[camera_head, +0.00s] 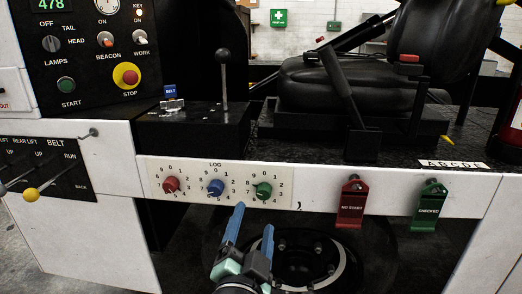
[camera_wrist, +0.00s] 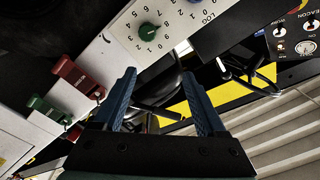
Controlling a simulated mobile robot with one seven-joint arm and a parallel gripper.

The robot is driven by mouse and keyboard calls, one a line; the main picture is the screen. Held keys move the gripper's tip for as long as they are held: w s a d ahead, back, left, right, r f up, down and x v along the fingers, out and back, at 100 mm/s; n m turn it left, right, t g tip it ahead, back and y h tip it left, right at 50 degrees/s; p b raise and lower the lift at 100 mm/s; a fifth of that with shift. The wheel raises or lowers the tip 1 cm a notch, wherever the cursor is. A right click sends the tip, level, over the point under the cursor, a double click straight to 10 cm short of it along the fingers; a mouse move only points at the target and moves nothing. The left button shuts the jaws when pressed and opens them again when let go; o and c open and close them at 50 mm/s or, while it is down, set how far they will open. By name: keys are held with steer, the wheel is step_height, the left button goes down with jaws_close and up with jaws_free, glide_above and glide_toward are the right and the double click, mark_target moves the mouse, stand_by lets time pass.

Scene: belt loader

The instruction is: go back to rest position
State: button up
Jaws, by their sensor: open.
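My gripper (camera_head: 252,232) has two blue fingers that stand apart with nothing between them. In the head view it is at the lower middle, in front of the loader and just below the white panel with the LOG dials. The wrist view shows the two open fingers (camera_wrist: 166,105) from behind, with the panel at upper left. The green dial (camera_head: 263,190) is the nearest dial, a little above the fingertips; it also shows in the wrist view (camera_wrist: 149,31). I see no contact between the fingers and the panel.
A blue dial (camera_head: 216,187) and a red dial (camera_head: 171,184) sit left of the green one. A red tag (camera_head: 352,203) and a green tag (camera_head: 429,204) hang at right. A yellow-knobbed lever (camera_head: 31,194) sticks out at left. A black seat (camera_head: 350,80) is behind.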

steer(key=s+d+r+n+t+p, duration=0.1)
steer(key=s+r+n+t, duration=0.15)
steer(key=r, duration=0.95)
steer(key=s+d+r+n+t+p, duration=0.1)
steer(key=s+r+t, duration=0.25)
steer(key=r, duration=0.85)
steer(key=s+r+n+t+y+p, duration=0.1)
steer(key=s+r+n+t, duration=0.15)
steer(key=s+r, duration=0.45)
steer(key=s+r+n+t+y+p, duration=0.1)
steer(key=s+r+n, duration=0.3)
steer(key=r, duration=0.5)
step_height(320, 180, up, 36)
steer(key=p, duration=3.6)
steer(key=shift+w+a+p, duration=0.15)
steer(key=shift+w+p, duration=0.2)
steer(key=shift+p, duration=0.05)
